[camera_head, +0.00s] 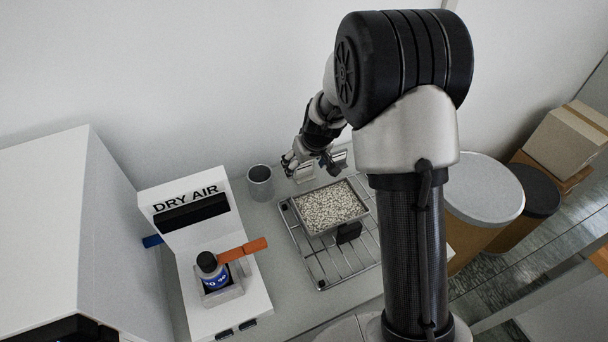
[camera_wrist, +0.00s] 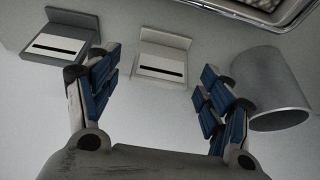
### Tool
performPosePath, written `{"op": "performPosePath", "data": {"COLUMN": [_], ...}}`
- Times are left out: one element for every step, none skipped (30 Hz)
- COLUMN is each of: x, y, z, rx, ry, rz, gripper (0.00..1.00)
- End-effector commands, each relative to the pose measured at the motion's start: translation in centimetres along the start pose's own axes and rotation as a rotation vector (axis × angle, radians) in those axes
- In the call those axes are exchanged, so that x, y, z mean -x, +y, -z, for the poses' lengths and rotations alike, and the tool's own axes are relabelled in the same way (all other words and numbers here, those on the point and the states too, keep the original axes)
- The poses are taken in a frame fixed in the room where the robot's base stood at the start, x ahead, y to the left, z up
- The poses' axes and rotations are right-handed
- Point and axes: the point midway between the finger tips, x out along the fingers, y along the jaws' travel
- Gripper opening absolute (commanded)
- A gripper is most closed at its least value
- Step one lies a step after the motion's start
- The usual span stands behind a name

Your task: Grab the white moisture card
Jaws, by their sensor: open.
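A pale, whitish L-shaped card piece (camera_wrist: 160,62) with a black stripe lies in the wrist view, just beyond and between my fingertips. In the head view it shows (camera_head: 304,173) below my gripper. A similar but greyer piece (camera_wrist: 66,40), with a white label and black stripe, sits to its left in the wrist view. In the head view this greyer one (camera_head: 338,160) is partly hidden by my gripper. My gripper (camera_wrist: 160,78) is open and empty, its blue-padded fingers spread wide. It also shows in the head view (camera_head: 312,158), above the bench near the wall.
A grey cup (camera_wrist: 268,88) stands close to my right finger in the wrist view. A tray of pale granules (camera_head: 330,207) sits on a wire rack (camera_head: 322,283).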

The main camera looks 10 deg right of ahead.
Motion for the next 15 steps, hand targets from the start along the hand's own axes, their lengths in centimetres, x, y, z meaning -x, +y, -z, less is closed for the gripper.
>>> {"op": "performPosePath", "data": {"x": [-0.90,-1.10,-1.22,-1.24,-1.21,-1.15,-1.12,-1.11,-1.11,-1.11,-1.10,-1.10,-1.10,-1.10,-1.10], "y": [0.00,0.01,0.01,0.02,0.02,0.02,0.01,0.01,0.01,0.01,0.01,0.01,0.01,0.01,0.01], "z": [-0.05,0.00,0.05,0.08,0.10,0.12,0.12,0.12,0.11,0.10,0.10,0.10,0.09,0.09,0.08], "rx": [0.000,0.000,0.001,0.001,0.001,0.001,0.001,0.001,0.001,0.001,0.001,0.001,0.001,0.001,0.001], "ry": [0.000,0.001,0.002,0.002,0.002,0.003,0.002,0.002,0.002,0.002,0.002,0.002,0.002,0.002,0.002], "rz": [0.000,0.000,-0.001,-0.001,-0.001,-0.001,-0.001,-0.001,-0.001,-0.001,-0.001,-0.001,-0.001,-0.001,0.000], "gripper": [0.73,0.73,0.73,0.73,0.73,0.73,0.73,0.73,0.73,0.71,0.69,0.66,0.64,0.62,0.59]}}
